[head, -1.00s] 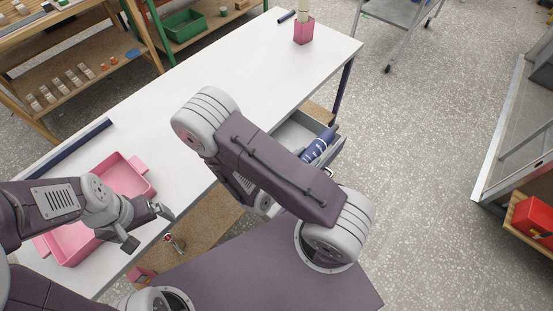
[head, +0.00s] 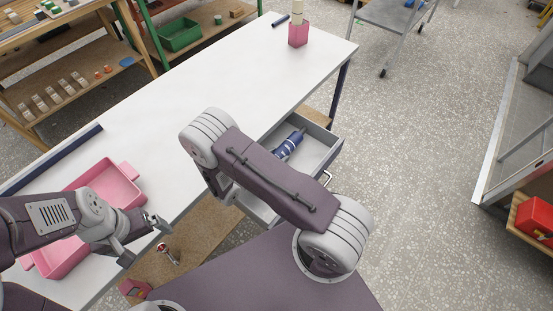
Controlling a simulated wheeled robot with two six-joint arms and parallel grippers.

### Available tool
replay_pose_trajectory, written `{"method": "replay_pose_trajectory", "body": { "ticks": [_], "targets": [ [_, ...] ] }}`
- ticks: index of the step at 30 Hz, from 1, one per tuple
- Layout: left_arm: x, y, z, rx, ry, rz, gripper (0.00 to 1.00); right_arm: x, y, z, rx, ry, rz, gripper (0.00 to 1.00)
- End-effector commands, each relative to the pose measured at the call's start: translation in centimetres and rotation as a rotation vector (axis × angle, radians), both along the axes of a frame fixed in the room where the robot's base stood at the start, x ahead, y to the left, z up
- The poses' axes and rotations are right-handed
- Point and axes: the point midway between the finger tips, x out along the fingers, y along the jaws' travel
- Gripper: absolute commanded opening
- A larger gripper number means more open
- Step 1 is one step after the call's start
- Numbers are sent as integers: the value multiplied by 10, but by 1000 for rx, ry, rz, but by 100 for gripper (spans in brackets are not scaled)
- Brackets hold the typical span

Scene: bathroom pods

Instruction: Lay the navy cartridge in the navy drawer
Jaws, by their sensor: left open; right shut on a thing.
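The navy drawer (head: 320,146) is pulled open under the right end of the white table. Its inside is pale grey and its front edge is dark. The navy cartridge (head: 291,143), blue with pale bands, shows inside the drawer's outline, with its lower end behind my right arm. I cannot tell whether it touches the drawer floor. My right gripper is hidden behind my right arm, which crosses over the drawer, so its hold on the cartridge cannot be seen. My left gripper (head: 147,237) is open and empty by the table's front edge, near the pink tray.
The pink tray (head: 128,184) lies on the white table (head: 205,75). A pink holder (head: 298,36) stands at the table's far end. A navy bar (head: 60,155) lies along the back edge. The table's middle is clear. A grey cart (head: 395,18) stands behind.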

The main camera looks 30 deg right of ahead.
Motion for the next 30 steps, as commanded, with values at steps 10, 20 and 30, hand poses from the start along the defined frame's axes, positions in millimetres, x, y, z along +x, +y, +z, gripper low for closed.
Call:
{"method": "replay_pose_trajectory", "body": {
  "ticks": [10, 20, 30],
  "targets": [
    [0, 0, -1, 0, 0, 0, 98, 0, 0, -14, -1, -3, 0, 0],
    [0, 0, -4, 0, 0, 0, 98, 0, 0, -17, 1, -2, 0, 64],
    [0, 0, -2, 0, 0, 0, 98, -5, 17, -7, 1, -2, 6, 64]
  ]
}}
